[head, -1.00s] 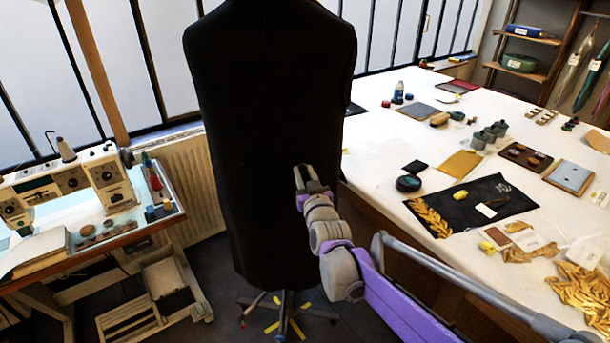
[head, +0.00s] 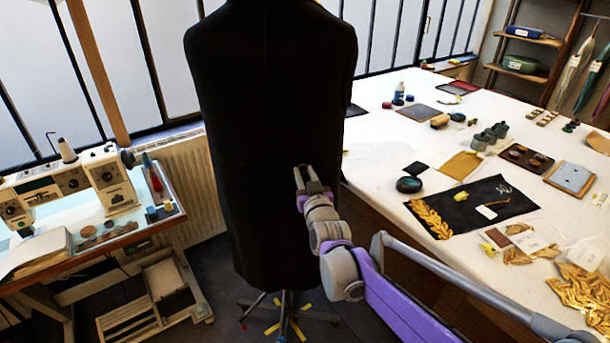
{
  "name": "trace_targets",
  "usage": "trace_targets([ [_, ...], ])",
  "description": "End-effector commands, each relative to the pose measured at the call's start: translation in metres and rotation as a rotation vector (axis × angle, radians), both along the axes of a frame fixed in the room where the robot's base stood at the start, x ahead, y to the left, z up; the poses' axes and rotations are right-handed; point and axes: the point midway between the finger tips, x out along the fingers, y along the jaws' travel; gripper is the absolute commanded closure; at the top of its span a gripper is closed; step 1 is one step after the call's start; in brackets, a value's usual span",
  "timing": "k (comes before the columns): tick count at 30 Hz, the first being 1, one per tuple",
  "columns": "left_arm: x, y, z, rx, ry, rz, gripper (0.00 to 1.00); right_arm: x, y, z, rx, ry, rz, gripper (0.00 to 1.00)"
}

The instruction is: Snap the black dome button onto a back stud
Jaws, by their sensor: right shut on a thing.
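A black coat (head: 265,110) hangs upright on a dress-form stand in the middle of the head view, its back towards me. My right gripper (head: 305,174) is at the coat's lower right part, its fingers pointing up and in front of the dark cloth. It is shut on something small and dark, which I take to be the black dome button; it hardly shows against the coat. I cannot make out a back stud on the cloth, nor whether the gripper touches the coat. My left gripper is not in view.
A white table (head: 385,142) on the right holds gold braid (head: 430,218) on a black cloth, a round black tin (head: 408,185) and several small items. A sewing machine (head: 85,183) stands on a bench at the left. The stand's feet (head: 285,318) spread below the coat.

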Motion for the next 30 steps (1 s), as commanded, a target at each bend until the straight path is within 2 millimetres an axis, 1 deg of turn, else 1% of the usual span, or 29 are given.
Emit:
trace_targets([
  [24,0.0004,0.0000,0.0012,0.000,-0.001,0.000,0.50,0.0081,0.0020,0.0005,0.000,0.000,0.000,1.00],
  [25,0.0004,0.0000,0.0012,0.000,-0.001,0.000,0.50,0.0081,0.0020,0.0005,0.000,0.000,0.000,0.63],
  [30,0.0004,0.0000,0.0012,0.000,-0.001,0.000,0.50,0.0080,0.0020,0.0004,0.000,0.000,0.000,0.34],
])
